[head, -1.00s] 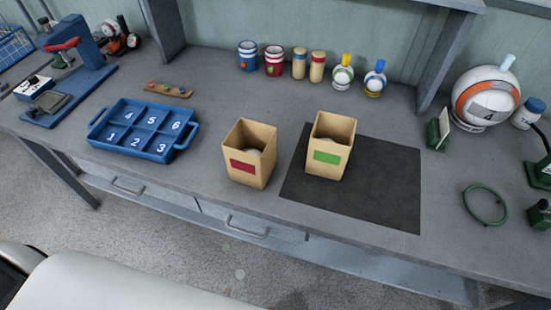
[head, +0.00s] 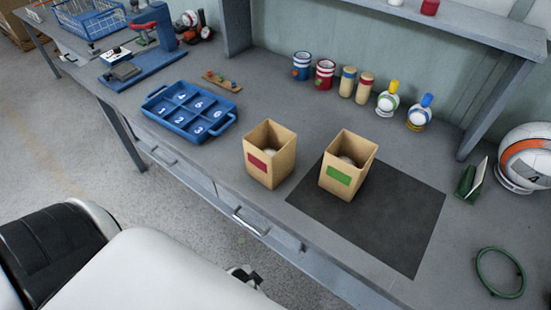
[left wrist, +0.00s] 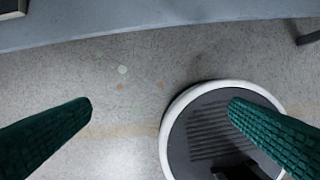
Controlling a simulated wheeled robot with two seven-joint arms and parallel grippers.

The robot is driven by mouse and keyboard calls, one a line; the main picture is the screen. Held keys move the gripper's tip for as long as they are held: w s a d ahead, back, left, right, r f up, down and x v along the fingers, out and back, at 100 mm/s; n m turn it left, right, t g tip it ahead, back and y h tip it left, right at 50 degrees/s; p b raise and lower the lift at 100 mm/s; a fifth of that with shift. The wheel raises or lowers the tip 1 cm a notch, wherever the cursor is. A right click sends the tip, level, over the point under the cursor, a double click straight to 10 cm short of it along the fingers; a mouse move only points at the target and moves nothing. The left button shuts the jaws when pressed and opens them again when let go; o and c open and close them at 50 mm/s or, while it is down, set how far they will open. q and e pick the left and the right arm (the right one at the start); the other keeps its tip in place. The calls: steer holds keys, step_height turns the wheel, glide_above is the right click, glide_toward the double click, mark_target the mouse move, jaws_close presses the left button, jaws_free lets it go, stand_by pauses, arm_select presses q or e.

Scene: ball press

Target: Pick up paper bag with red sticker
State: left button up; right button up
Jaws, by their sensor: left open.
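The open-topped paper bag with the red sticker (head: 270,153) stands upright on the grey workbench, left of the bag with the green sticker (head: 347,163). A pale round object shows inside each bag, mostly hidden by the walls. The green-sticker bag stands on a dark mat (head: 400,228); the red-sticker bag is beside the mat. My left gripper (left wrist: 160,105) shows in the left wrist view with two green ribbed fingers wide apart and nothing between them. It is over the floor, with neither bag in that view. My right gripper is not in view.
A blue numbered tray (head: 190,110) lies left of the bags. Striped cups (head: 324,74), cylinders and small bottles line the back. A green ring (head: 500,272) lies at the right. The bench front edge and drawer handle (head: 250,222) are below the bags.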

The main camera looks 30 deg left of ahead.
arm_select(q)
steer(key=w+a+r+t, duration=0.1)
steer(key=w+r+t, duration=0.15)
steer(key=r, duration=0.65)
steer(key=w+a+r+t, duration=0.15)
steer(key=w+r, duration=0.25)
steer(key=r, duration=0.4)
steer(key=t+h+p, duration=0.1)
steer(key=t+h, duration=0.1)
steer(key=t, duration=0.9)
glide_toward(256, 152)
steer(key=w, duration=0.4)
steer(key=shift+n, duration=0.3)
steer(key=w, duration=0.2)
steer(key=w+d+p, duration=0.1)
steer(key=w, duration=0.2)
steer(key=shift+w+d, duration=0.2)
steer(key=shift+w, duration=0.1)
steer(key=shift+w+d+f+p, duration=0.15)
steer(key=shift+w+p, duration=0.35)
steer(key=shift+w, duration=0.9)
steer(key=shift+w+d+f+p, duration=0.15)
steer(key=shift+w+p, duration=0.35)
steer(key=shift+w, duration=0.9)
steer(key=shift+s, duration=0.1)
steer(key=shift+c, duration=0.3)
steer(key=shift+r, duration=0.1)
steer(key=c, duration=0.8)
